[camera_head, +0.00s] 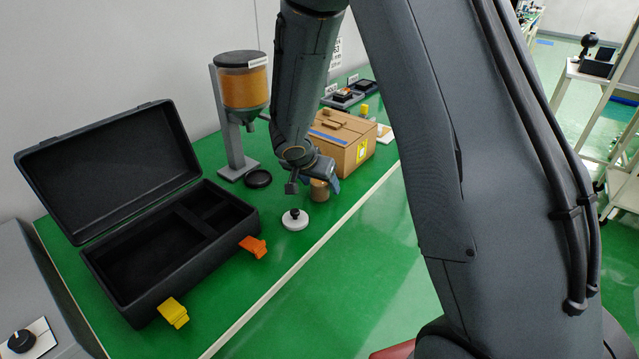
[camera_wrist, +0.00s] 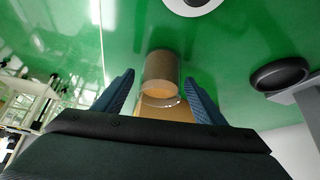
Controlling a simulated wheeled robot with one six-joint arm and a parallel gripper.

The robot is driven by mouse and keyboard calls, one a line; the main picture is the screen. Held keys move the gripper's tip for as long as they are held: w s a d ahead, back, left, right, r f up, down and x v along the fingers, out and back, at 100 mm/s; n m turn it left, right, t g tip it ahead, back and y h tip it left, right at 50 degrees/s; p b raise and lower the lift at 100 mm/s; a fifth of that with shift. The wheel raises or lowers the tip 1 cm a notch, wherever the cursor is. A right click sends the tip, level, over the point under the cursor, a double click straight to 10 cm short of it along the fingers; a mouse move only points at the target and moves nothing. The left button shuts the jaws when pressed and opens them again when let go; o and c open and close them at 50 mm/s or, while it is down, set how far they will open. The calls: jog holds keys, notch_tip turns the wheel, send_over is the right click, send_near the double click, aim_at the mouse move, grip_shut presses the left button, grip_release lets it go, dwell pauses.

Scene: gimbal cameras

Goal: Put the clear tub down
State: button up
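The small clear tub (camera_head: 319,191) with orange-brown contents stands upright on the green bench, in front of the cardboard box. It also shows in the wrist view (camera_wrist: 161,72), between my two blue fingers. My gripper (camera_head: 322,182) is low over the bench at the tub, partly hiding its top. In the wrist view my gripper (camera_wrist: 160,77) is open, with a narrow green gap between each fingertip and the tub's sides. I see no finger pressing on it.
A white disc with a black knob (camera_head: 295,219) lies left of the tub. A black lid (camera_head: 258,179), a hopper stand (camera_head: 239,151) and an open black case (camera_head: 206,261) are further left. The cardboard box (camera_head: 354,153) stands close behind. The bench's front edge is near.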

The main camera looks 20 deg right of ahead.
jog(key=shift+r, duration=0.1)
jog(key=shift+r+p, duration=0.1)
jog(key=shift+p, duration=0.25)
jog(key=b+v, duration=0.2)
jog(key=v, duration=1)
jog(key=s+d+f+n+g+y, duration=0.1)
jog(key=s+n, duration=0.3)
jog(key=s, duration=0.6)
jog(key=s+d+f+n+g+y, duration=0.2)
jog(key=s+n+g+y, duration=0.1)
jog(key=s, duration=0.8)
jog(key=shift+s+f+n+y, duration=0.2)
jog(key=shift+f+n+y, duration=0.15)
jog(key=shift+n, duration=0.45)
